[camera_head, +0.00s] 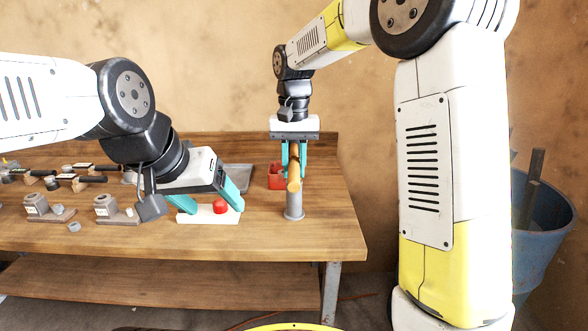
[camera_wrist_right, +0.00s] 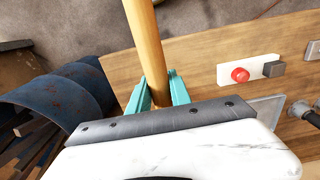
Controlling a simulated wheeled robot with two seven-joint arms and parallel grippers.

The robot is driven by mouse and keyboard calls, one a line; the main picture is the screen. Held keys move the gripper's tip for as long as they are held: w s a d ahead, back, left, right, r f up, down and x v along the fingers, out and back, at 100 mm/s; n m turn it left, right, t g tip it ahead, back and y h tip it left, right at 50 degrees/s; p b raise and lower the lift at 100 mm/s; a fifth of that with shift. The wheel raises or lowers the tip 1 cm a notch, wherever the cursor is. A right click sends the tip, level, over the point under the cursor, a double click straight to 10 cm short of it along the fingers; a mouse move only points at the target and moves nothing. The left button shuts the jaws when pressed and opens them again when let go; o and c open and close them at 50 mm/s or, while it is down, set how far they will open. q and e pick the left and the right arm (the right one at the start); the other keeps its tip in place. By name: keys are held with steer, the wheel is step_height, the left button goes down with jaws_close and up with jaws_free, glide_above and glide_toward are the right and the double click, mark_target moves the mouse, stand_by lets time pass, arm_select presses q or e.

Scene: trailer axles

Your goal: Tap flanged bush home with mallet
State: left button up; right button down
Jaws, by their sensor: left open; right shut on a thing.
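My right gripper (camera_head: 293,160) is shut on a wooden handle (camera_head: 294,182), likely the mallet's. The handle also runs up out of the right wrist view (camera_wrist_right: 146,45); I cannot make out the mallet head. A grey upright cylinder (camera_head: 293,207) stands on the bench just below the handle; whether they touch is unclear. My left gripper (camera_head: 212,203) is open, its fingers apart over a white plate (camera_head: 195,217) with a red button (camera_head: 221,206). Grey housing blocks (camera_head: 37,205) (camera_head: 105,206) stand at left with small parts beside them. A small grey ring (camera_head: 74,227), possibly the bush, lies near the front edge.
A red object (camera_head: 276,177) sits behind the cylinder, and a grey tray (camera_head: 237,177) lies behind my left gripper. Several dark-handled tools (camera_head: 85,179) lie at the back left. A blue bin (camera_head: 545,225) stands right of the wooden bench (camera_head: 340,222).

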stand_by(0.5)
steer(key=shift+f, duration=0.45)
stand_by(0.5)
stand_by(0.6)
step_height(320, 180, down, 5)
steer(key=shift+r, duration=2.35)
